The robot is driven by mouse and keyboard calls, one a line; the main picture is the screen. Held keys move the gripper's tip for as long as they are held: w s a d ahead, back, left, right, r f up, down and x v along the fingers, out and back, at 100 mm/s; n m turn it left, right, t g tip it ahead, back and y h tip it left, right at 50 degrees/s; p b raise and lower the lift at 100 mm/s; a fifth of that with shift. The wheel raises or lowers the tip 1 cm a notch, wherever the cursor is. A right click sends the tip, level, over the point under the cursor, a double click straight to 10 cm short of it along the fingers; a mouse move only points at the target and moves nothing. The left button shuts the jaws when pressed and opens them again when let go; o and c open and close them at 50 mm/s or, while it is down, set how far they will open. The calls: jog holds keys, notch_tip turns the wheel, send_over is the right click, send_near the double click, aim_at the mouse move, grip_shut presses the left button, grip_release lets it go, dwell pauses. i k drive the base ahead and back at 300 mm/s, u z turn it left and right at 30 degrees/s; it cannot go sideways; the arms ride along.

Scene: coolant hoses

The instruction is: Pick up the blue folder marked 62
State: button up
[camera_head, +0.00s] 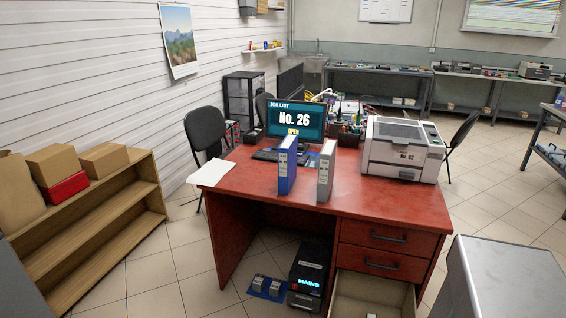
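A blue folder (287,166) stands upright on the red desk (250,185), near its front edge and left of the middle. My gripper is not in view.
A monitor (296,119) behind the folders reads "JOB LIST No. 26 OPEN". A printer (402,150) stands at the desk's right and white paper (211,173) lies at its left. A lower drawer (372,297) is open. A grey cabinet-like block (505,280) stands front right.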

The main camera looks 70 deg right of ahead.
aim_at(288, 150)
jog(key=z, duration=0.45)
jog(key=i, duration=0.9)
jog(key=z, duration=0.5)
